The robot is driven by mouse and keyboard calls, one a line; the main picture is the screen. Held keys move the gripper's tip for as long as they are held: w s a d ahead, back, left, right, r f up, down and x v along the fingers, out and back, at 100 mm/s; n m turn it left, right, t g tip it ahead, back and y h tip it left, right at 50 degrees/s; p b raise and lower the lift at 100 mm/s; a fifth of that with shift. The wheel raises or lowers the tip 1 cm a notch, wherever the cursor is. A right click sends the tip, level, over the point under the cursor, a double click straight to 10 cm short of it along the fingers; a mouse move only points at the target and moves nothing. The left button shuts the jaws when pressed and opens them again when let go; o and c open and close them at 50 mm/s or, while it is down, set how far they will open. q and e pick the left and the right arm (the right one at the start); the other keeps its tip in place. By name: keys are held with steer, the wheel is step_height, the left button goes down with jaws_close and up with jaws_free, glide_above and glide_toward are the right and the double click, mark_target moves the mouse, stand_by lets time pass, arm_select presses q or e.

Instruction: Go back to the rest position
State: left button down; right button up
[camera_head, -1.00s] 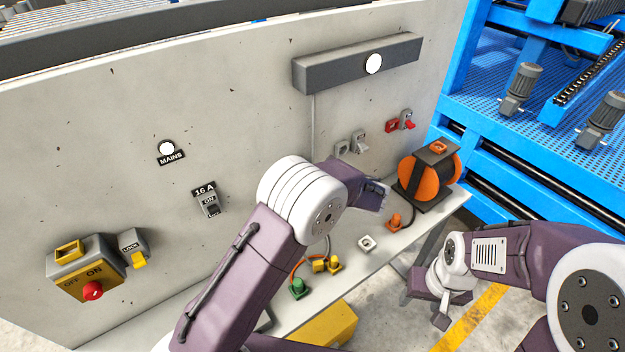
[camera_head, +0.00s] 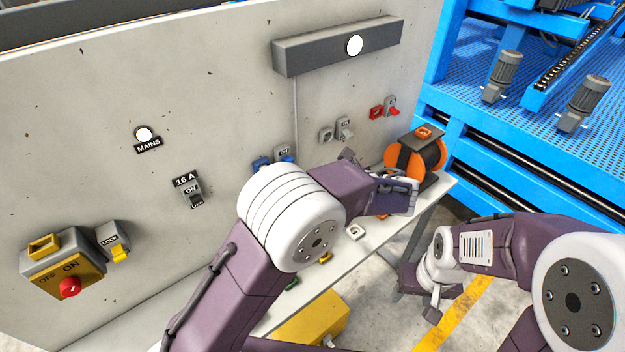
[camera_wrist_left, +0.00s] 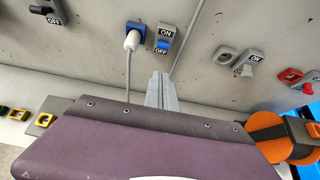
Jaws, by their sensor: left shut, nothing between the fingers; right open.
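My left gripper (camera_head: 347,156) is at the end of the left arm, in front of the grey wall panel; mostly its tip shows behind the purple wrist in the head view. In the left wrist view its narrow grey fingers (camera_wrist_left: 161,92) are shut together with nothing between them, pointing at the panel below the blue switch (camera_wrist_left: 164,38). My right gripper (camera_head: 433,300) hangs low at the right, over the floor beside the shelf, open and empty; one finger shows clearly.
A white plug (camera_wrist_left: 131,42) with a grey cable sits in the blue socket. The orange cable reel (camera_head: 402,160) stands on the shelf close to my left wrist. A yellow box (camera_head: 312,318) is below the shelf. Blue machinery (camera_head: 470,110) stands at the right.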

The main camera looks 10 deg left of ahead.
arm_select(q)
steer(key=a+r+n+g+y, duration=0.1)
steer(key=a+r+n+g, duration=0.15)
steer(key=a, duration=0.55)
steer(key=s+a+f+n+g+b, duration=0.2)
steer(key=s+a+f+n+g, duration=0.25)
steer(key=s+a, duration=0.5)
steer(key=s+a+f+n+g+h, duration=0.2)
steer(key=s+f+n+h, duration=0.4)
steer(key=s+f+n, duration=0.35)
steer(key=s+d+f+n+t+h, duration=0.1)
steer(key=s+d+f+n+h, duration=0.1)
steer(key=d+n, duration=0.5)
steer(key=shift+s+d+f+n+t+h, duration=0.15)
steer(key=shift+s+f+n+t+h, duration=0.45)
steer(key=shift+n, duration=1.35)
arm_select(e)
steer(key=shift+s+d+f, duration=0.1)
steer(key=shift+s+f, duration=0.1)
steer(key=shift+f, duration=0.75)
